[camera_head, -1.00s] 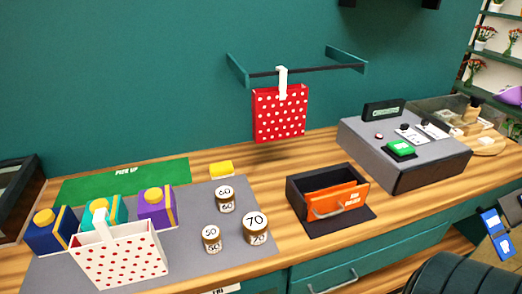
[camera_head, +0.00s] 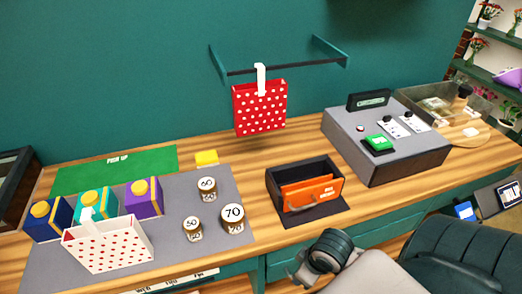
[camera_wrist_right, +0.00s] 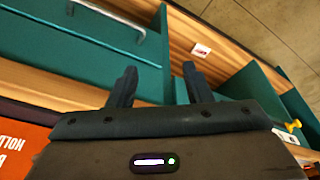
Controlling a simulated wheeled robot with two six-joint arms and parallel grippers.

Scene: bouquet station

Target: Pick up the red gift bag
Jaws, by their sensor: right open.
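The red gift bag (camera_head: 260,110) with white dots hangs by its white handle from a dark rail (camera_head: 290,67) on the teal wall. It is upright, above the back of the wooden counter. My right arm comes in at the bottom right of the head view, in front of the counter, low and well away from the bag. In the right wrist view, my right gripper (camera_wrist_right: 157,85) is open with nothing between its fingers. The red bag does not show there. My left gripper is not in view.
A white red-dotted bag (camera_head: 110,248) and several gift boxes stand on a grey mat (camera_head: 180,235) at the left, with round numbered weights. A dark box with an orange card (camera_head: 312,192) and a grey machine (camera_head: 390,135) stand right. Counter below the bag is clear.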

